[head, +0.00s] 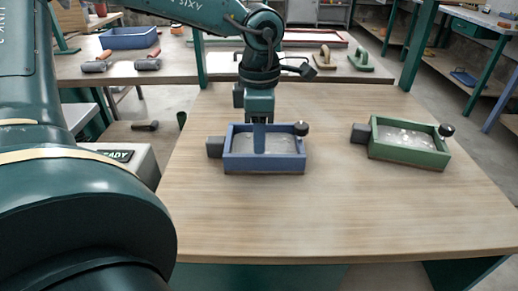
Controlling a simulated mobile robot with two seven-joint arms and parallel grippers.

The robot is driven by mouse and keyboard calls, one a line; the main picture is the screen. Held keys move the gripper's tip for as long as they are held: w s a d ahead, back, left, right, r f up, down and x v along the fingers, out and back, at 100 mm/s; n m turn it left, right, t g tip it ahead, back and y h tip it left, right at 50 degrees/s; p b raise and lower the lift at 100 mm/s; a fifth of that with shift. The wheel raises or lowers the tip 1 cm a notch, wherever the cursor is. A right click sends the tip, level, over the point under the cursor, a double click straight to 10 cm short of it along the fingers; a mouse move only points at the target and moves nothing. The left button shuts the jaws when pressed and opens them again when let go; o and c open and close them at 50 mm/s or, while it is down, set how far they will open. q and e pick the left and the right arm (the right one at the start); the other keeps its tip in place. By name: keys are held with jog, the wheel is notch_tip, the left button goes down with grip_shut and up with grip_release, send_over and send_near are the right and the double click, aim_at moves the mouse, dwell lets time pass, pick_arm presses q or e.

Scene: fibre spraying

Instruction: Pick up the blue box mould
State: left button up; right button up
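The blue box mould (265,164) stands on the wooden table, left of the table's middle. It is open-topped with pale grey material inside, a dark block at its left end and a black knob at its right far corner. My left gripper (259,142) points down at it from the far side. One finger shows inside the mould, in front of its far wall. The other finger is hidden, so I cannot tell whether the gripper is open or shut on that wall. My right gripper is not in view.
A green box mould (408,158) with a similar block and knob stands to the right on the wooden table (330,215). The table's front is clear. Behind, a bench holds a blue tray (128,38), hammer-like tools (148,63) and green floats (361,60).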

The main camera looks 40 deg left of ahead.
pick_arm(q)
notch_tip(320, 180, down, 5)
jog(key=shift+s+f, duration=0.1)
jog(key=shift+s, duration=0.05)
jog(key=shift+c, duration=0.2)
grip_shut()
dwell(1.2)
